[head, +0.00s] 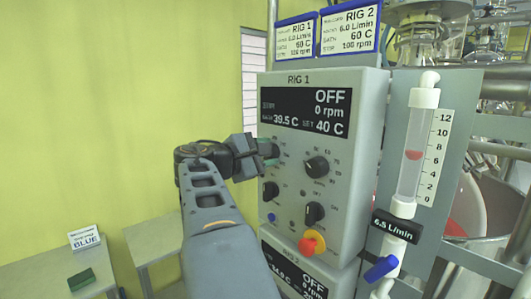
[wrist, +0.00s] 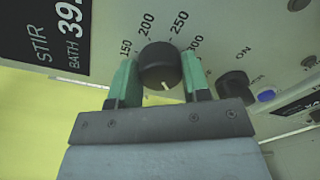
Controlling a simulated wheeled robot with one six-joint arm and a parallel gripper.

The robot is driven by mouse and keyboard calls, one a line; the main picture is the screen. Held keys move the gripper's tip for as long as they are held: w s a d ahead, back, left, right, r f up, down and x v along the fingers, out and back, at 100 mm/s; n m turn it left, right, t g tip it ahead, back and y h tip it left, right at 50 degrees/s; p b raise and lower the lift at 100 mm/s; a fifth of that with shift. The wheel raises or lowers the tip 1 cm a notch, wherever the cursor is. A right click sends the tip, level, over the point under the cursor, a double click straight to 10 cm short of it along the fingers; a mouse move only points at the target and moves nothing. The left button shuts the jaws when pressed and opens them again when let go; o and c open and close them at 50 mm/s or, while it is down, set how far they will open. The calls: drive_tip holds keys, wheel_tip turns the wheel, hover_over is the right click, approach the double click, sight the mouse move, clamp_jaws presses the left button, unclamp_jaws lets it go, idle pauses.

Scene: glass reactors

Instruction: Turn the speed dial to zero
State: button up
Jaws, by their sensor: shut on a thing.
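The RIG 1 panel (head: 345,160) shows OFF, 0 rpm, 39.5 C and set 40 C on its display (head: 306,110). My gripper (head: 268,150) is at the panel's upper left knob, which it hides in the head view. In the wrist view, the round black speed dial (wrist: 158,62) sits between the green fingertips of my gripper (wrist: 158,78), which is shut on it. Scale marks 150, 200, 250 and 300 show around its far side. The dial's white pointer line faces down, toward my gripper's body; the scale there is hidden.
Another black knob (head: 317,167) is close right of my gripper. Lower are two more knobs, a blue button (head: 272,217) and a red-and-yellow emergency stop (head: 312,243). A RIG 2 panel (head: 295,275) is below. A flowmeter (head: 415,150) stands right. Free space lies left.

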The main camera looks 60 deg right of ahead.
idle(0.3)
drive_tip(key=o, duration=0.9)
drive_tip(key=shift+a, duration=0.1)
drive_tip(key=b+v, duration=0.3)
drive_tip(key=v, duration=1)
drive_tip(key=shift+w+a, duration=0.2)
drive_tip(key=shift+a, duration=0.1)
